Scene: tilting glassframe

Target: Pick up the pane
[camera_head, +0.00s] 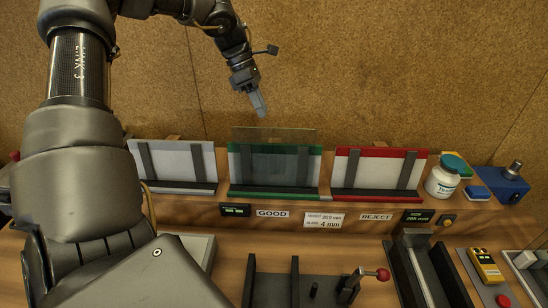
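A clear, green-tinted glass pane (273,135) stands upright in the middle rack (235,178), the green-edged one above the GOOD label. Its top edge rises above the rack's white back. My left gripper (260,108) hangs just above the pane's top edge, a little left of its middle, and looks apart from it. I see its fingers nearly edge-on, so I cannot tell whether they are open or shut. My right gripper is not in view.
A white rack (172,160) stands left and a red-edged rack (350,170) right, above the REJECT label. A white bottle (441,182) and a blue box (500,184) stand further right. In front are dark fixtures, a red-knobbed lever (382,274) and a yellow meter (486,266).

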